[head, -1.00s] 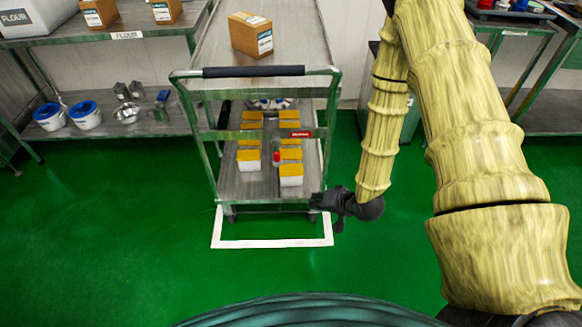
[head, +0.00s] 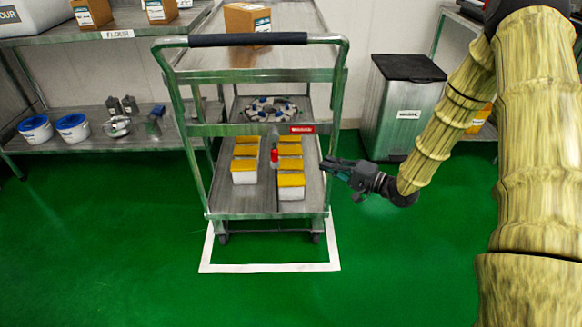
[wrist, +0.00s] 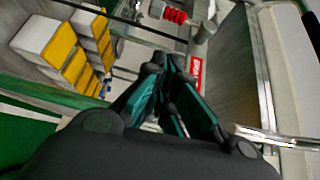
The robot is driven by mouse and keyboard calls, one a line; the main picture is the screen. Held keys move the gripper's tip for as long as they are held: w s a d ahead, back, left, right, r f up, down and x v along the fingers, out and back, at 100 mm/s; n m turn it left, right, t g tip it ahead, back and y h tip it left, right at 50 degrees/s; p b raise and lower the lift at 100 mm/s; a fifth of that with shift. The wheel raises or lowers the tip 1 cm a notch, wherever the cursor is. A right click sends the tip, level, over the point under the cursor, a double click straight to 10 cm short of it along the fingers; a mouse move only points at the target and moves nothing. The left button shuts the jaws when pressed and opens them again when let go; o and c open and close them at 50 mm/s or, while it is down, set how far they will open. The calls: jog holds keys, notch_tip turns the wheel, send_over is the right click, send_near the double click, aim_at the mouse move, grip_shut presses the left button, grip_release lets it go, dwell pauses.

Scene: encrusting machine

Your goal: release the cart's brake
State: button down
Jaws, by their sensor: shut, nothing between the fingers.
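The cart (head: 214,200) stands on the green floor, with a dark push handle (head: 248,39) across its top. A small red knob (head: 274,157) shows among the boxes, seemingly on the brake lever. A red ribbed grip (wrist: 175,15) by a grey cylinder shows at the top of the wrist view. A red label (head: 302,129) is on the cart's crossbar; it also shows in the wrist view (wrist: 196,72). My gripper (head: 326,166) is shut and empty at the cart's right side, right of the knob. Its fingertips (wrist: 168,62) point toward the red grip, apart from it.
Yellow-topped white boxes (head: 245,172) stand on the lower shelf, with a round part (head: 270,108) behind. A carton (head: 246,20) is on top. A white floor outline (head: 270,268) surrounds the cart's base. A grey bin (head: 402,100) stands behind right. The floor in front is clear.

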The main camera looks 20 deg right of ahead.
aim_at(274, 149)
jog(key=shift+d+r+y, duration=0.1)
jog(key=shift+d+y, duration=0.15)
jog(key=shift+y, duration=0.05)
jog(key=shift+w, duration=0.1)
jog(key=s+a+b+x, duration=0.2)
jog(key=b+x, duration=0.3)
jog(key=x, duration=0.7)
jog(key=shift+w+a, duration=0.35)
jog(key=shift+w, duration=0.05)
jog(key=shift+a, duration=0.15)
